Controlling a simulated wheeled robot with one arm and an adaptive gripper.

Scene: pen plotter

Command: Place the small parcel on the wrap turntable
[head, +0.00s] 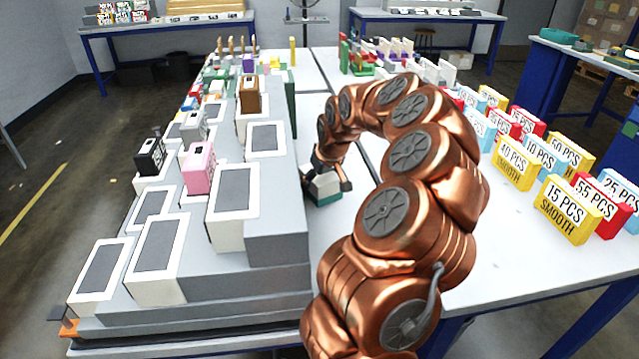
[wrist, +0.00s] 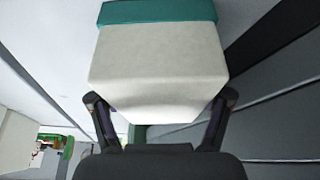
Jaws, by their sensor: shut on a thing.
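The small parcel, a whitish box with a teal end, is between the fingers of my gripper (wrist: 162,98). In the wrist view the parcel (wrist: 158,65) fills the top middle, with one dark finger on each side of it. In the head view the parcel (head: 322,190) shows low beside the stepped grey display, partly hidden by my gripper (head: 329,174). I cannot tell whether it touches the table. I cannot make out the wrap turntable for certain in either view.
A stepped grey display (head: 279,240) with several boxed devices stands close to the left of my gripper. Several coloured labelled packs (head: 568,207) stand on the white table (head: 510,262) at the right. Bare tabletop lies between them. More tables stand at the back.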

